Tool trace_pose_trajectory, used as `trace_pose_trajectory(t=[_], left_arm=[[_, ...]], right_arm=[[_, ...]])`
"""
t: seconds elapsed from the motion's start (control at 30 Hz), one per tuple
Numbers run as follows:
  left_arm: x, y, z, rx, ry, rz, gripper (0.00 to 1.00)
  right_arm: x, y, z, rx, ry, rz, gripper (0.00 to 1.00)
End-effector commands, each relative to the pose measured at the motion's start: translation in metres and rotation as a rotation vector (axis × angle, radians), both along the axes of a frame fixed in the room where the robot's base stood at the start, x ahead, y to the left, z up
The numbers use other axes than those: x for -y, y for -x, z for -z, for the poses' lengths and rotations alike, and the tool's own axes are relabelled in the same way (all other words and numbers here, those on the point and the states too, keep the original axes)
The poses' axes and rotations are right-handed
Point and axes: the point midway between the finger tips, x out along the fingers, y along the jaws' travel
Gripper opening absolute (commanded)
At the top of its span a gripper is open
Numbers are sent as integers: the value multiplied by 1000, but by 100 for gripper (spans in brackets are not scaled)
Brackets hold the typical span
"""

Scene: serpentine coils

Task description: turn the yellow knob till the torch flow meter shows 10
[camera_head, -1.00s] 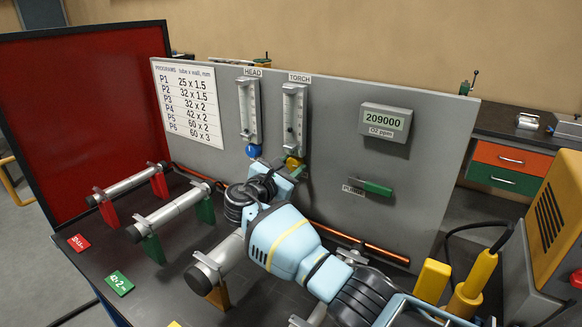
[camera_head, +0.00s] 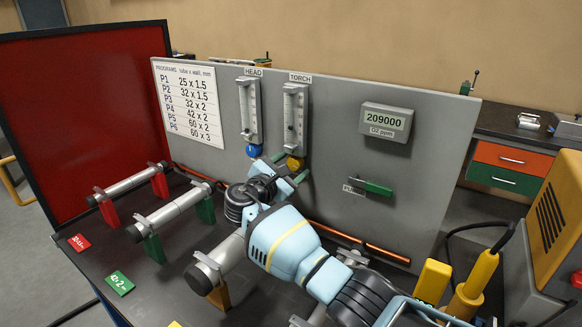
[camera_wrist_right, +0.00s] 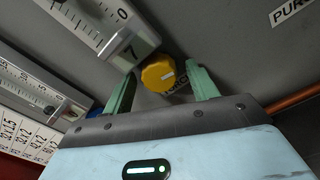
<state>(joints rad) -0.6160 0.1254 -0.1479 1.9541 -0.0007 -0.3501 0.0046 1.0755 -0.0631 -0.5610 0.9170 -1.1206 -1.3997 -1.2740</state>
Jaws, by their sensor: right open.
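The yellow knob (camera_head: 294,163) sits at the foot of the torch flow meter (camera_head: 295,118) on the grey panel. It also shows in the right wrist view (camera_wrist_right: 158,74), with a pale mark on its face. My right gripper (camera_head: 289,167) is open at the knob. In the right wrist view its green fingers (camera_wrist_right: 160,70) stand on either side of the knob, with visible gaps. My left gripper is not in view.
The head flow meter (camera_head: 249,112) with its blue knob (camera_head: 253,150) is just left. A green purge handle (camera_head: 376,188) and an O2 display (camera_head: 386,121) reading 209000 are to the right. Tubes (camera_head: 172,213) on supports lie on the dark bench below.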

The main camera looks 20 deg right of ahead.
Motion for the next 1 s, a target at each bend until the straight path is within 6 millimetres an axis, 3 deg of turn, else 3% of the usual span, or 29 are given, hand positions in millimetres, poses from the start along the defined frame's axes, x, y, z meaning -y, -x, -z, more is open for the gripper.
trace_pose_trajectory(t=[0.17, 0.63, 1.0], left_arm=[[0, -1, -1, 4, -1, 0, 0], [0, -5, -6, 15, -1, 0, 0], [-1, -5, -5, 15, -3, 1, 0]], right_arm=[[-5, 3, -1, 1, 0, -2, 58], [-56, 43, 0, 0, 0, -1, 58], [-62, 48, 0, 0, 0, 0, 58]])
